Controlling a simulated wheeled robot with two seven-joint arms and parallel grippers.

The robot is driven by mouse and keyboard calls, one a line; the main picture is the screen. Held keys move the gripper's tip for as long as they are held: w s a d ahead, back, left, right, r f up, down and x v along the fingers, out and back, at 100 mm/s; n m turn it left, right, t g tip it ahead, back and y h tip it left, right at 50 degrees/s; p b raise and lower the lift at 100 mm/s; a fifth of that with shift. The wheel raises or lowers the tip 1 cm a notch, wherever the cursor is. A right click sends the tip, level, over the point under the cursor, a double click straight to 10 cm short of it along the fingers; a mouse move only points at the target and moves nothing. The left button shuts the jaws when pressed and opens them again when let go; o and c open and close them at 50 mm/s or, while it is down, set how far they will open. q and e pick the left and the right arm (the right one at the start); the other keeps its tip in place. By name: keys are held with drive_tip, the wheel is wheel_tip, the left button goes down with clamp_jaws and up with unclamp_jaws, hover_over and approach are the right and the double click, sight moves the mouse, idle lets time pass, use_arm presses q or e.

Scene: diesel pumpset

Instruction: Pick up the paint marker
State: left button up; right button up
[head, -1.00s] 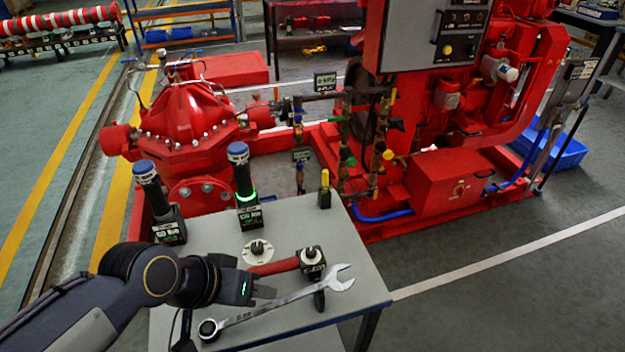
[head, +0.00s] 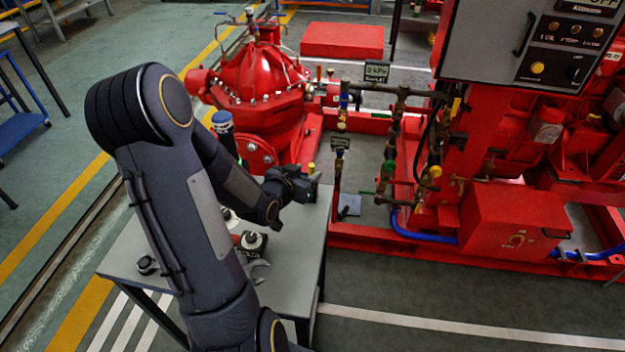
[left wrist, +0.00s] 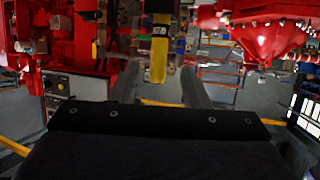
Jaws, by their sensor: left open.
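The paint marker (head: 311,168) stands upright near the far right corner of the grey table (head: 296,235). In the head view only its yellow upper part shows; my gripper hides the rest. My left gripper (head: 314,180) is open beside the marker, low over the table. In the left wrist view the yellow marker (left wrist: 158,60), with a dark band, appears in the gap between my two open fingers (left wrist: 160,82). Whether a finger touches it I cannot tell. My right gripper is not in view.
A blue-capped cylinder (head: 223,128) stands behind my arm. A dark-topped knob piece (head: 252,241), part of a wrench (head: 258,268) and a ring end (head: 146,265) lie on the table, partly covered by my arm. The red pumpset (head: 268,75) stands behind.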

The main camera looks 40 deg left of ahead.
use_arm(q)
drive_tip(key=p+x, duration=0.1)
drive_tip(key=x, duration=0.4)
drive_tip(key=shift+w+d+f, duration=0.1)
drive_tip(key=shift+w, duration=0.05)
clamp_jaws()
